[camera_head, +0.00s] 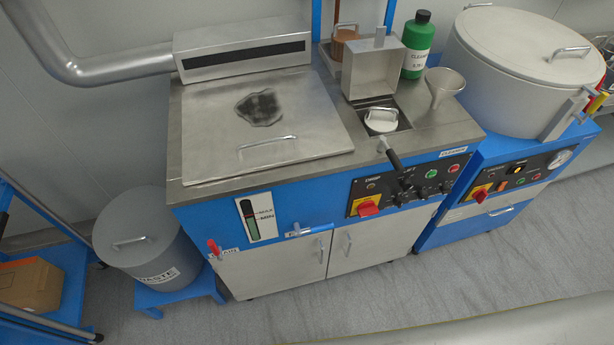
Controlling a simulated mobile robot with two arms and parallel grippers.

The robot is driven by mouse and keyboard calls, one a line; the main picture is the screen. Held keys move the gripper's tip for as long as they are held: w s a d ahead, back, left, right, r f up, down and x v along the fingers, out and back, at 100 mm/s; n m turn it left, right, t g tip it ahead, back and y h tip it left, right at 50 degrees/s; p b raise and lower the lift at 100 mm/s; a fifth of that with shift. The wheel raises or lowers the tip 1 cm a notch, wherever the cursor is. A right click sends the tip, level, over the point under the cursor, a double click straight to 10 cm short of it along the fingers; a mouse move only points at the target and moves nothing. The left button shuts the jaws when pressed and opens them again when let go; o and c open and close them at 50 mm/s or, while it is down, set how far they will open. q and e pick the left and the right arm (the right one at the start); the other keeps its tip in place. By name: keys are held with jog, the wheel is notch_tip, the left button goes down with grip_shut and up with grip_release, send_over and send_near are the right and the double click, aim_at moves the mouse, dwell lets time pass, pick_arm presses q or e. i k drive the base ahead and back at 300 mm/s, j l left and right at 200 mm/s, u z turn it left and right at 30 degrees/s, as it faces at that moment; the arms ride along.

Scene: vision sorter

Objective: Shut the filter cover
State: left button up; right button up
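The filter cover looks to be the square metal lid (374,70) standing raised at the back of a small square opening (404,123) in the steel top of the blue machine. A small tab sticks up from its top edge. A round white filter piece (381,121) with a loop handle sits in the opening below it. Neither of my grippers is in view.
A large flat lid (215,145) with a dark stain lies left of the opening. A funnel (442,88) and green cleaner bottle (417,45) stand to the right. A large round lidded vessel (490,85) is further right. A waste bin (150,245) stands left.

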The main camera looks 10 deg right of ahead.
aim_at(371, 67)
jog(key=j+z, duration=0.45)
jog(key=k+j+z, duration=0.1)
jog(key=j+z, duration=0.2)
jog(key=z, duration=0.15)
